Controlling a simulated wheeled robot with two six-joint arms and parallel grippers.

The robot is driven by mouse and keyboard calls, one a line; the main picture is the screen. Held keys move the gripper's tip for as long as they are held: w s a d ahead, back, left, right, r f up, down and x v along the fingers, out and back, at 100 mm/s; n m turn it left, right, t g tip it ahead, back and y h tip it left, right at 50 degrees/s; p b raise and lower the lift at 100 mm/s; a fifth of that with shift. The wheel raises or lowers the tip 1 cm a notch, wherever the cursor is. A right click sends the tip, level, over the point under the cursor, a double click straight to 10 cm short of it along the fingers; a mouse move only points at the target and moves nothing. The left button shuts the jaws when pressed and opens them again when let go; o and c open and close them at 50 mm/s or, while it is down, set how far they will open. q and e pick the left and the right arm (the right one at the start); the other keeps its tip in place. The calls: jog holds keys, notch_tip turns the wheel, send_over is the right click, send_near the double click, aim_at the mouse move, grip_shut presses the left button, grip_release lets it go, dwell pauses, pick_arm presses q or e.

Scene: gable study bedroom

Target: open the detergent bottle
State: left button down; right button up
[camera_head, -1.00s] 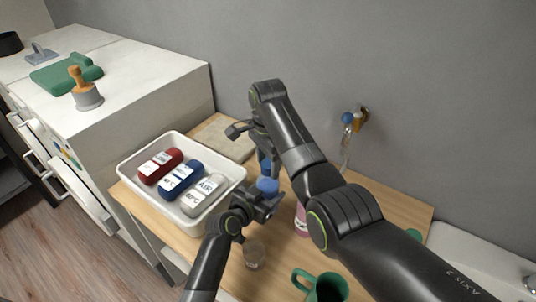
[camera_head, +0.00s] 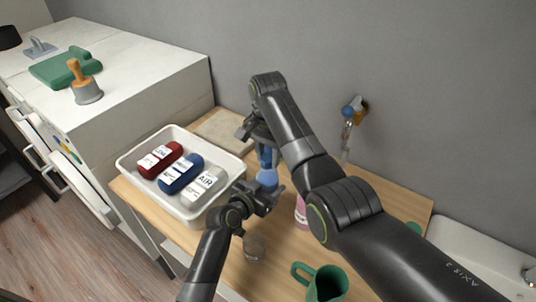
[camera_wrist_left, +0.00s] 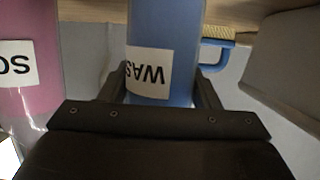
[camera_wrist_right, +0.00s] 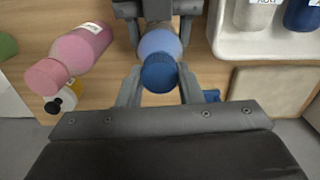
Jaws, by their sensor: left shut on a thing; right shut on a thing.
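The detergent bottle (camera_head: 267,179) is blue and stands upright on the wooden table; its white label reads "WAS" in the left wrist view (camera_wrist_left: 150,72). My left gripper (camera_head: 264,198) is shut on the bottle's body from the front, a finger on each side. The darker blue cap (camera_wrist_right: 160,74) sits on top of the bottle. My right gripper (camera_wrist_right: 160,92) comes from above and is shut on the cap, with its fingers on either side. In the head view the right gripper (camera_head: 264,146) partly hides the bottle's top.
A pink bottle (camera_head: 301,211) stands close on the right, partly behind my right arm. A glass (camera_head: 254,247) and a green mug (camera_head: 325,284) are nearer the front. A white tray (camera_head: 127,163) with three labelled containers is at left. The grey wall closes off the back.

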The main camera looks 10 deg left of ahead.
jog(key=n, duration=1.5)
jog(key=shift+r+n, duration=0.1)
jog(key=shift+n, duration=0.2)
jog(key=n, duration=0.4)
jog(key=shift+n, duration=0.3)
jog(key=n, duration=0.7)
jog(key=shift+n, duration=0.4)
jog(key=n, duration=0.3)
